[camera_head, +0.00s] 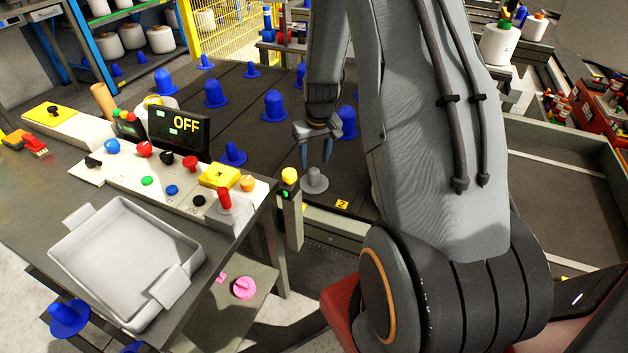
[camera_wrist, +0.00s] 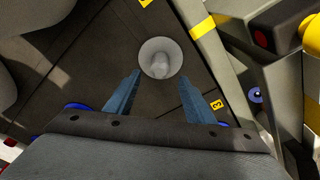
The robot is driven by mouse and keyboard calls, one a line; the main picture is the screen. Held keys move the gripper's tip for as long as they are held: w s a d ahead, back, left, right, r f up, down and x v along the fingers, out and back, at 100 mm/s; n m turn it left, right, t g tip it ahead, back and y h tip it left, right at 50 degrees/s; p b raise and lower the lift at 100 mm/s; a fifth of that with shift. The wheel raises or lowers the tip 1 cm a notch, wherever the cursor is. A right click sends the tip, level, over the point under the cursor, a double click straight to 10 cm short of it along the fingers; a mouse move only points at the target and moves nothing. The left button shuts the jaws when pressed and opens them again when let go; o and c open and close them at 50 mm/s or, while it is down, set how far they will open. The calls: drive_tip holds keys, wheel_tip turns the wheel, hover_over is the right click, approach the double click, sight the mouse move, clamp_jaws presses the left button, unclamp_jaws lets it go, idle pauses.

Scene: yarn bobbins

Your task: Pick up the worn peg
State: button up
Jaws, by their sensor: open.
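A grey peg (camera_head: 314,180) with a round flange stands on the dark panelled surface near its front edge, by a yellow number marker. It differs in colour from the blue pegs around it; I take it to be the worn peg. In the wrist view the grey peg (camera_wrist: 159,59) shows from above, beyond and between the fingertips. My gripper (camera_head: 317,152) hangs just above the grey peg, pointing down. In the wrist view my gripper (camera_wrist: 161,88) has its two blue fingers apart with nothing between them.
Several blue pegs, one of them a near blue peg (camera_head: 232,154), stand on the dark surface (camera_head: 190,122). A post with a yellow top (camera_head: 290,200) stands close left of the grey peg. A control panel (camera_head: 165,170) and a grey tray (camera_head: 125,262) are on the left table.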

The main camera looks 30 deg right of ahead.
sight(314, 169)
drive_tip(key=shift+w+f+p, duration=0.15)
drive_tip(key=shift+f+p, duration=0.2)
drive_tip(key=shift+f, duration=1.3)
drive_tip(key=shift+w+f+p, duration=0.15)
drive_tip(key=shift+f+p, duration=0.2)
drive_tip(key=shift+f, duration=1.3)
clamp_jaws()
drive_tip(key=shift+r, duration=0.1)
drive_tip(key=shift+r+b, duration=0.75)
drive_tip(key=shift+r, duration=4.2)
